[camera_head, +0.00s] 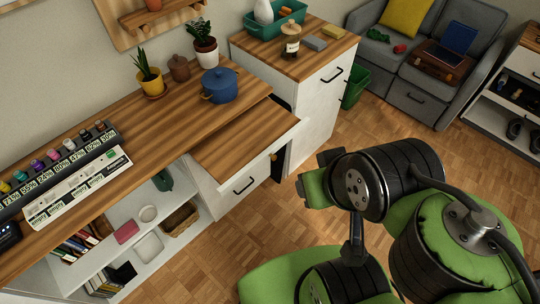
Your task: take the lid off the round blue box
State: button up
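The round blue box (219,88) stands upright on the wooden desk top, at its right end near the back. It looks like a small pot with a lid (218,73) and a small knob on top. The lid sits on the box. A brown handle shows on its left side. My gripper (312,187) is at the end of my green and black arm, over the floor to the right of the desk and apart from the box. Its fingers are small and partly hidden by my wrist, so I cannot tell whether they are open.
A brown jar (179,69), a yellow pot with a plant (152,83) and a white pot with a plant (206,53) stand close behind and left of the box. The wood in front is clear. A white cabinet (318,110) stands right of the desk.

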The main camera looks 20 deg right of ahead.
aim_at(218, 79)
jog(key=i+j+u, duration=0.3)
jog(key=i+u, duration=0.15)
jog(key=i+j+u, duration=0.15)
jog(key=i+u, duration=0.35)
jog(key=i, duration=0.05)
